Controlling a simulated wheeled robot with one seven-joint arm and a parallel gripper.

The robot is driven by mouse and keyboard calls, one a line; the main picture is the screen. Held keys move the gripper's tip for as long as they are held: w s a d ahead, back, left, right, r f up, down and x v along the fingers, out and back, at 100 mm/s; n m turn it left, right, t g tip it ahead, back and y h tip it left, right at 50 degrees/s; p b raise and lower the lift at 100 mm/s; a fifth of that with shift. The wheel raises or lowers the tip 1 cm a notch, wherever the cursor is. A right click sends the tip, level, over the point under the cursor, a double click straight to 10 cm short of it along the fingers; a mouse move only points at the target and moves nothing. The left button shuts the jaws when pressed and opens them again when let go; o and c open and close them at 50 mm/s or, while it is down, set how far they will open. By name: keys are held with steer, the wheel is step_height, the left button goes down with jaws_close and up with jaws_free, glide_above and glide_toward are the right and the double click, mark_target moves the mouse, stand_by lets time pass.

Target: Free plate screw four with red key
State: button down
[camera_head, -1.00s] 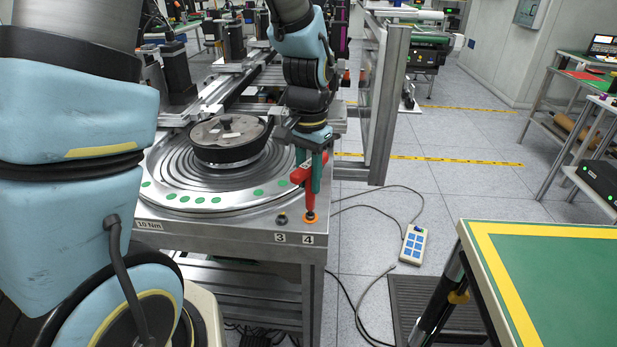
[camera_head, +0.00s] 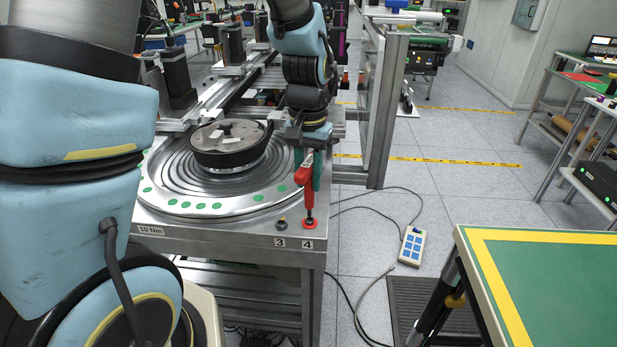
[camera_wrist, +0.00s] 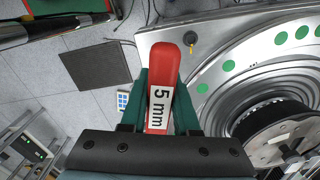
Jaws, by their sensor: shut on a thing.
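The red key (camera_head: 308,200) stands upright at the plate's front right corner, its lower end at screw four, beside the label 4. A red ring (camera_head: 309,223) surrounds its foot; the screw itself is hidden. My gripper (camera_head: 315,172) is shut on the key's red handle, with green fingers on both sides. In the wrist view the handle (camera_wrist: 165,65) carries a "5 mm" label and lies between the fingers (camera_wrist: 161,100). Screw three (camera_head: 281,224) is dark and bare, left of the key.
The steel plate holds a round ringed table (camera_head: 180,203) with green dots and a dark drum (camera_head: 228,145). A metal post (camera_head: 380,110) rises behind my gripper. A green-topped table (camera_head: 560,290) is at right. A blue-button box (camera_head: 413,245) and cables lie on the floor.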

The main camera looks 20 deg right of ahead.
mark_target(308, 162)
steer(key=shift+r+p, duration=1.5)
steer(key=shift+r, duration=0.45)
